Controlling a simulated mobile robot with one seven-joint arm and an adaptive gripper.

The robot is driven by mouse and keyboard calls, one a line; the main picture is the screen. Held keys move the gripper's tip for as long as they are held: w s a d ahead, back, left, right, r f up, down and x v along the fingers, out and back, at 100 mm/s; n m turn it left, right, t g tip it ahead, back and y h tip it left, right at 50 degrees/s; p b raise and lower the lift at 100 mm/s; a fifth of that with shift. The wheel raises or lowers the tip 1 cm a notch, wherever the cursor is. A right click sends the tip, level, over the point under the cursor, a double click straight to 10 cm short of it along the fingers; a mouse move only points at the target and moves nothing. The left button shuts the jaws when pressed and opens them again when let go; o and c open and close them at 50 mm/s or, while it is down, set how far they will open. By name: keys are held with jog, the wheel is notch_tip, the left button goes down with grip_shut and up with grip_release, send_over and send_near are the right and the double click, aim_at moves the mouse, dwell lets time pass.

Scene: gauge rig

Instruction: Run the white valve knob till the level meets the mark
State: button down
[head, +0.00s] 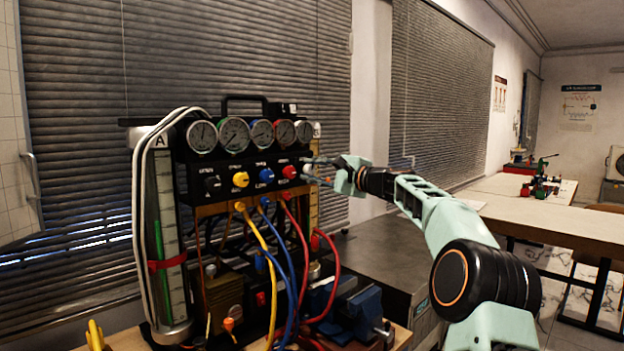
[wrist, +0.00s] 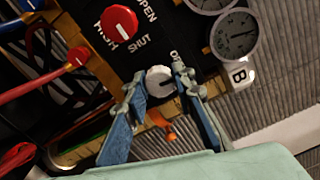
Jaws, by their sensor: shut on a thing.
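The white valve knob (wrist: 159,82) is at the edge of the black panel in the wrist view, with a dark pointer line on its face. My gripper (wrist: 161,76) is shut on it, one finger on each side. In the head view my gripper (head: 318,171) is at the panel's right end, and the white knob cannot be made out clearly there. Tube A (head: 165,205) stands at the left with a green column (head: 158,242) and a red band (head: 166,262) around it. Tube B (head: 313,215) is at the right, partly hidden; its level cannot be read in the head view.
Several gauges (head: 238,134) sit above black, yellow, blue and red knobs (head: 290,172). Yellow, blue and red hoses (head: 304,245) hang in front of the rig. A grey cabinet (head: 385,250) stands right of it. A long table (head: 530,205) is farther right.

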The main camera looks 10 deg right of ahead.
jog(key=shift+n+b, duration=0.35)
jog(key=shift+n, duration=0.35)
jog(key=c, duration=1.6)
grip_release()
jog(key=v, duration=1.2)
